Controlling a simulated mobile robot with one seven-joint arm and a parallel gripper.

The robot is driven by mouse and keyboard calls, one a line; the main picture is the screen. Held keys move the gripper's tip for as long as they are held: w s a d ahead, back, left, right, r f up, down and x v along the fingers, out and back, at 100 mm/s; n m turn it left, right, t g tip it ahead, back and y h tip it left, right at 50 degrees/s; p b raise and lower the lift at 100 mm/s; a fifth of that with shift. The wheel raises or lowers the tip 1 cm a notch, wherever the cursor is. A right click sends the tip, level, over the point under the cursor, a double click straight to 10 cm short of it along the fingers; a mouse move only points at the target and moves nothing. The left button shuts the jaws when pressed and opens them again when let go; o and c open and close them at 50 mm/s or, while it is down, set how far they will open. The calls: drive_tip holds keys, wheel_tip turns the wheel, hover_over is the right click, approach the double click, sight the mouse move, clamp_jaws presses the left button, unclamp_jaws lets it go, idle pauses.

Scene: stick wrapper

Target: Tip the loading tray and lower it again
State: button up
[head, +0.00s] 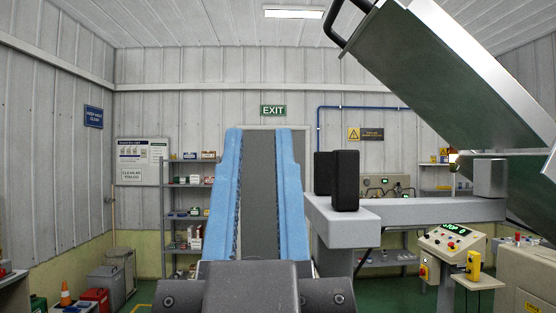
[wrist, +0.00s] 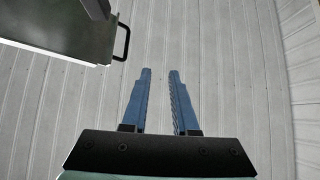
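The loading tray (head: 450,75) is a large grey-green metal panel at the upper right of the head view, steeply tilted. Its black bar handle (head: 337,28) is at the upper left end, partly cut off by the top edge. In the wrist view the tray (wrist: 55,30) fills the upper left corner, with the handle (wrist: 123,42) on its right side. My gripper (head: 258,133) points up and away with its two blue fingers apart and nothing between them. It also shows in the wrist view (wrist: 160,72), apart from the handle, which is to its upper left.
A grey beam (head: 420,209) with two black blocks (head: 345,180) on its left end stands right of my gripper. A control panel (head: 450,242) is at the lower right. Shelves (head: 187,215) and bins (head: 105,280) stand left. Space above my gripper is clear.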

sight(336, 9)
drive_tip(key=w+a+r+m+g+h+p, duration=0.1)
drive_tip(key=w+r+m+g+h+p, duration=0.55)
drive_tip(key=w+r+m, duration=0.4)
drive_tip(key=s+d+r+m+g+h+p, duration=0.1)
drive_tip(key=s+r+m+g+h+p, duration=0.25)
drive_tip(key=m, duration=0.55)
drive_tip(key=s+r+m+g+h+p, duration=0.1)
drive_tip(key=s+r+m+g+h, duration=0.1)
drive_tip(key=r+m+g, duration=0.55)
drive_tip(key=shift+w+d+f+m+t+p, duration=0.2)
drive_tip(key=shift+w+d+f+t+p, duration=0.25)
drive_tip(key=shift+w+d+p, duration=0.9)
drive_tip(key=shift+w+d+f+m+t+p, duration=0.25)
drive_tip(key=shift+w+d+f+p, duration=0.4)
drive_tip(key=shift+w+d, duration=1.1)
drive_tip(key=shift+w+d+f+m+t+p, duration=0.15)
drive_tip(key=shift+w+d+f+t+p, duration=0.2)
drive_tip(key=shift+w+d+p, duration=1.05)
drive_tip(key=shift+w+d, duration=0.1)
drive_tip(key=shift+w, duration=0.1)
clamp_jaws()
